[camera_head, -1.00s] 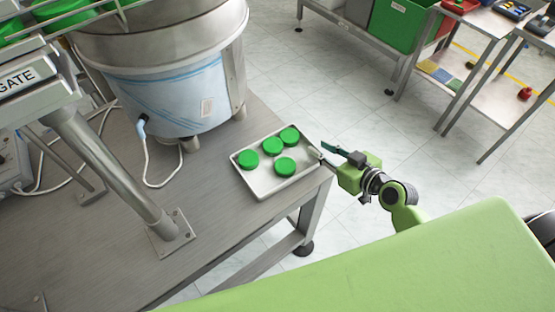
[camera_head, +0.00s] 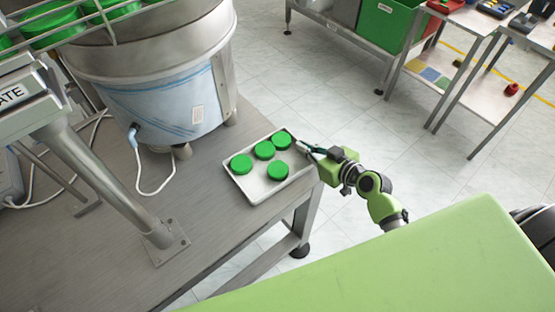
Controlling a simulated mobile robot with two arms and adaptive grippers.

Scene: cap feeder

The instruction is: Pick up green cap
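Several round green caps lie in a shallow white tray (camera_head: 253,198) on the corner of the grey table. One cap (camera_head: 281,140) is at the tray's far right, one cap (camera_head: 264,150) is beside it, one cap (camera_head: 241,164) is at the left and one cap (camera_head: 277,170) is nearer the front. My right gripper (camera_head: 306,149) is at the tray's right edge, its fingers pointing left toward the far-right cap. The fingers look apart, with no cap between them. My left gripper is not in view.
A large steel bowl feeder (camera_head: 165,85) stands behind and left of the tray. A metal post (camera_head: 105,180) is bolted to the table (camera_head: 90,255) at left. Shelves with a green bin (camera_head: 390,22) stand at the back right. The floor between is clear.

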